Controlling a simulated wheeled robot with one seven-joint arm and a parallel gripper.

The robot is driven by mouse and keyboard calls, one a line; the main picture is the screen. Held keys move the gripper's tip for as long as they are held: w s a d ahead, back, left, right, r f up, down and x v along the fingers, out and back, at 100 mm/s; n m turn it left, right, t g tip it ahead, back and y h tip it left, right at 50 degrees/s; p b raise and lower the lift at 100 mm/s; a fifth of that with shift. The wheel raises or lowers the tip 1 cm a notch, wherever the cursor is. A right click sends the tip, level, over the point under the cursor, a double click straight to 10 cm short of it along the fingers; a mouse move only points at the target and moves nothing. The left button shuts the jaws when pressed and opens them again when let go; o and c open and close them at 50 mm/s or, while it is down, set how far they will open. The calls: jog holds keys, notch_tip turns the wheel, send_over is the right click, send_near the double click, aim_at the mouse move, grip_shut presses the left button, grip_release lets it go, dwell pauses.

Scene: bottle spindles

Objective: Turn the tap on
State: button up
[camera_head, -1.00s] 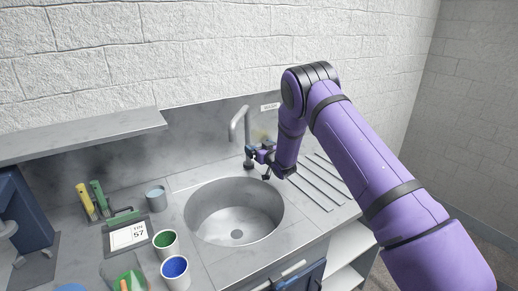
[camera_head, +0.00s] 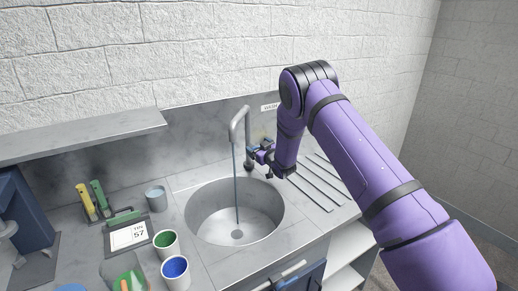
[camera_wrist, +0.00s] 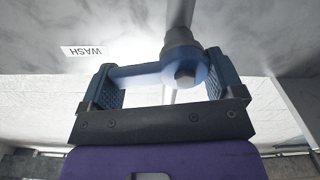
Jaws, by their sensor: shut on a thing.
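The grey tap (camera_head: 247,128) stands at the back of the round steel sink (camera_head: 205,190), its bent spout over the basin. A thin stream of water (camera_head: 236,185) falls from the spout towards the drain. My gripper (camera_head: 258,154) is at the tap's side, low on its body. In the wrist view my gripper (camera_wrist: 160,68) has its two blue fingers on either side of the blue tap handle (camera_wrist: 138,76) and its round hub (camera_wrist: 185,69). It is shut on this handle. In the head view my gripper mostly hides the handle.
A ribbed draining board (camera_head: 318,185) lies right of the sink. Left of it are a grey cup (camera_head: 156,198), a green-filled cup (camera_head: 166,243), a blue-filled cup (camera_head: 175,272) and a sign stand (camera_head: 128,236). A shelf (camera_head: 80,137) juts from the wall.

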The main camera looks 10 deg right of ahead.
jog(key=n, duration=0.3)
jog(key=shift+s+a+r+n, duration=0.1)
jog(key=shift+a+r+n, duration=0.15)
jog(key=shift+a+n, duration=0.05)
jog(key=n, duration=0.4)
jog(key=shift+s+a+r+n, duration=0.15)
jog(key=shift+a+n, duration=0.15)
jog(key=shift+a, duration=0.1)
jog(key=n, duration=0.3)
jog(key=shift+s+a+n, duration=0.1)
jog(key=shift+a+n, duration=0.2)
jog(key=shift+a, duration=0.05)
jog(key=shift+s+a+n, duration=0.1)
jog(key=shift+a+n, duration=0.05)
jog(key=shift+n, duration=0.75)
jog(key=shift+a+n, duration=0.15)
jog(key=shift+n, duration=0.75)
jog(key=o, duration=0.7)
jog(key=shift+s, duration=0.1)
